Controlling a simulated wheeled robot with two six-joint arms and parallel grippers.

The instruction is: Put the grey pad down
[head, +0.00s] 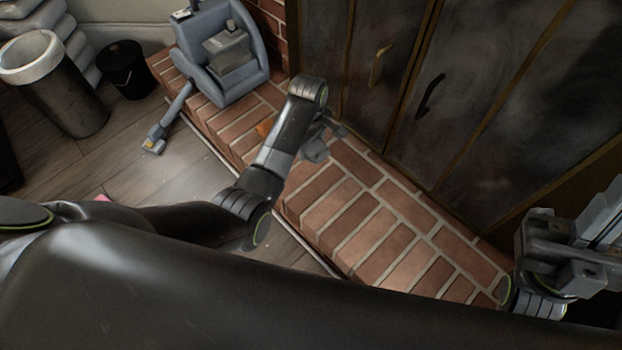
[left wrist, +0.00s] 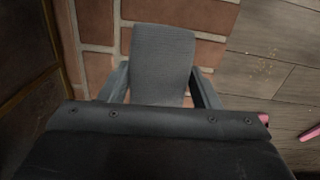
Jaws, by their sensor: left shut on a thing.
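The grey pad (left wrist: 162,58) shows in the left wrist view as a ribbed, rounded slab between the two fingers. My left gripper (left wrist: 163,90) is shut on it, and the pad points away from the wrist over the brick hearth (left wrist: 97,20). In the head view my left gripper (head: 322,142) is over the hearth (head: 365,225), mostly hidden behind its own arm; I cannot make out the pad clearly there. Whether the pad touches the bricks is unclear. My right gripper (head: 570,250) is at the right edge of the head view; its fingers cannot be judged.
Dark metal doors (head: 465,95) with handles rise behind the hearth. A blue-grey caddy (head: 218,75) stands on its far end. A black bucket (head: 126,70) and a white-rimmed bin (head: 62,95) stand on the wooden floor. Pink items (left wrist: 309,134) lie on the floor. The hearth's near bricks are clear.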

